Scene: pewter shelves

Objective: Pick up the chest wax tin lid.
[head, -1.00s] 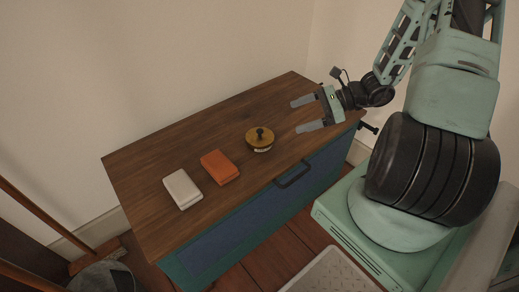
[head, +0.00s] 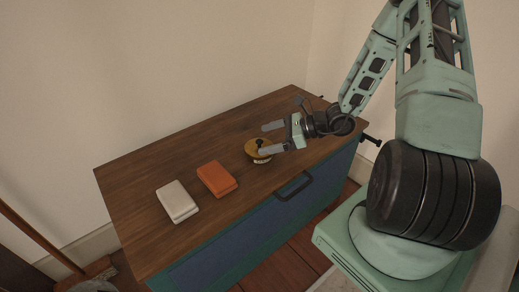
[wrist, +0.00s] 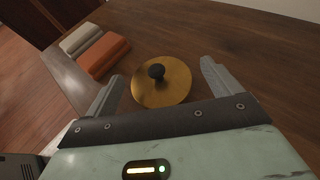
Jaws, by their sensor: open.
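The tin lid (wrist: 172,88) is a round, golden disc with a dark knob (wrist: 156,71) in its middle. In the head view the lid (head: 253,150) sits on a low tin on the chest top, partly hidden behind a finger of my gripper. My gripper (head: 272,139) is open and empty, its fingers pointing left toward the lid. In the wrist view the lid shows between and a little beyond the two fingers of my gripper (wrist: 162,82). I cannot tell the exact height of the fingers against the knob.
The wooden chest top (head: 150,155) also holds an orange box (head: 216,178) and a white box (head: 177,201), left of the lid. They also show in the wrist view, the orange box (wrist: 103,55) nearer. The back of the top is clear. A dark handle (head: 293,187) juts from the blue front.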

